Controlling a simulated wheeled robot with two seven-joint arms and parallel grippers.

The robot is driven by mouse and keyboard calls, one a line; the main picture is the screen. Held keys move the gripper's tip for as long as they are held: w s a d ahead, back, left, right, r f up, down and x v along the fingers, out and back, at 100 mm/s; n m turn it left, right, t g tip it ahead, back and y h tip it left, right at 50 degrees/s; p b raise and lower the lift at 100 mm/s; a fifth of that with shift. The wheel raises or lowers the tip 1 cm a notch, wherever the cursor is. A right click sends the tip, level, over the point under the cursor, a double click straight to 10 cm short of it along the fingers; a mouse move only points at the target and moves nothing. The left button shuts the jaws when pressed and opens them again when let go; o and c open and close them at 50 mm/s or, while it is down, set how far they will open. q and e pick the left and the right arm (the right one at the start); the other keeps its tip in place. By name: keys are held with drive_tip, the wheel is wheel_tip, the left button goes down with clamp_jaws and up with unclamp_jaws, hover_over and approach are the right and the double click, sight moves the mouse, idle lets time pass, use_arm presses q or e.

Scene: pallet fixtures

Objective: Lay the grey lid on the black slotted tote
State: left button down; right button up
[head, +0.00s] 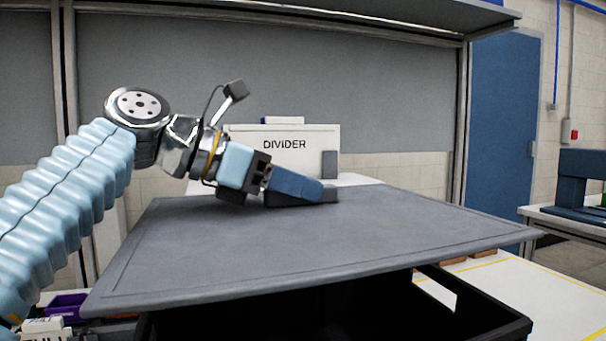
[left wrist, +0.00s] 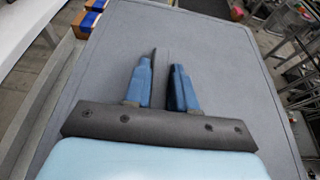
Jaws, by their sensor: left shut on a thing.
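The large flat grey lid (head: 330,245) spans the middle of the head view, above the black slotted tote (head: 475,305). The tote's open corner and a slot in its wall show below the lid's front right edge. The lid looks raised and slightly tilted there; whether it touches the tote further back is hidden. My left gripper (head: 322,192) has its blue fingers shut on the lid's dark upright handle. In the left wrist view, the gripper (left wrist: 163,75) shows the thin handle between its fingers over the lid (left wrist: 220,70). My right gripper is not in view.
A white panel marked DIVIDER (head: 290,155) stands behind the lid. A white table with yellow lines (head: 540,295) lies right of the tote. A purple bin (head: 66,304) is at lower left. A bench with a blue machine (head: 580,180) stands at right.

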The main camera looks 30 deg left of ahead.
sight(297, 216)
use_arm(q)
drive_tip(key=shift+s+f, duration=0.1)
drive_tip(key=shift+f, duration=0.5)
wheel_tip(297, 216, down, 3)
drive_tip(key=b, duration=0.2)
drive_tip(key=shift+f+b, duration=0.1)
drive_tip(key=shift+b, duration=0.3)
drive_tip(key=shift+f+b, duration=0.45)
drive_tip(key=shift+f, duration=0.35)
drive_tip(key=shift+p, duration=0.6)
drive_tip(key=shift+f, duration=0.55)
idle(0.3)
drive_tip(key=c, duration=0.8)
unclamp_jaws()
drive_tip(key=shift+c, duration=0.2)
